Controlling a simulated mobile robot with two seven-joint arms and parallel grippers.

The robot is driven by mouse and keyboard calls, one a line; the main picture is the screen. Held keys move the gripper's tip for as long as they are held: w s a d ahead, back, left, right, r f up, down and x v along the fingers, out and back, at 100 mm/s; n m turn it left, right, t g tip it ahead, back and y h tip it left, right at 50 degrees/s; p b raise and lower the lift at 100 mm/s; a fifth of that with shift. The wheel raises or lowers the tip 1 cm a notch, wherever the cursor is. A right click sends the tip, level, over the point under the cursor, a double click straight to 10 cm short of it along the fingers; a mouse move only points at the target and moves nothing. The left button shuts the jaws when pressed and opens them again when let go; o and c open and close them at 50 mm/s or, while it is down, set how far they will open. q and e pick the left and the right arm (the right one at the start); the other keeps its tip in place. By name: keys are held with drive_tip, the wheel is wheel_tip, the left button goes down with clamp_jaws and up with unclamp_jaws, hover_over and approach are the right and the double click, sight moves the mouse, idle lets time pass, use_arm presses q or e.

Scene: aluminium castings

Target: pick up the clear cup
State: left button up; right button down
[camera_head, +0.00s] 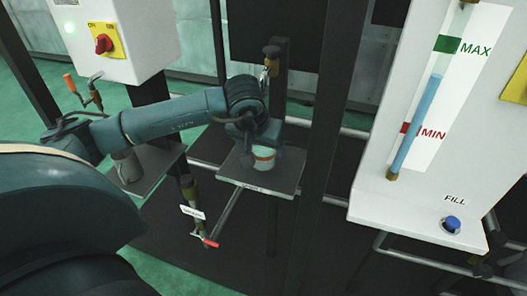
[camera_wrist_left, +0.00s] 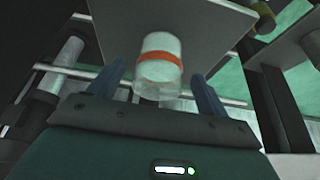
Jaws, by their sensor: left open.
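The clear cup (camera_head: 263,160) with an orange band stands on a small grey shelf in the middle of the head view. It also shows in the left wrist view (camera_wrist_left: 160,68), with a pale body and a transparent rim end toward the camera. My left gripper (camera_head: 250,136) is over the cup, its upper part partly covering it in the head view. In the left wrist view the open left gripper (camera_wrist_left: 158,80) has one dark finger on each side of the cup, with gaps visible. My right gripper is not in view.
The grey shelf (camera_head: 283,183) has a dark post behind it. A second shelf (camera_head: 148,178) with a grey cylinder (camera_head: 127,165) is at left. A valve with a red handle (camera_head: 210,242) hangs below. A white gauge panel (camera_head: 410,180) stands at right.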

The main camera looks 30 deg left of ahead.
use_arm(q)
drive_tip(key=shift+w+a+r, duration=0.15)
drive_tip(key=shift+w, duration=0.75)
drive_tip(key=x, duration=0.3)
drive_tip(key=shift+s, duration=0.15)
drive_tip(key=shift+c, duration=0.2)
drive_tip(key=c, duration=1.1)
drive_tip(key=shift+c, duration=0.5)
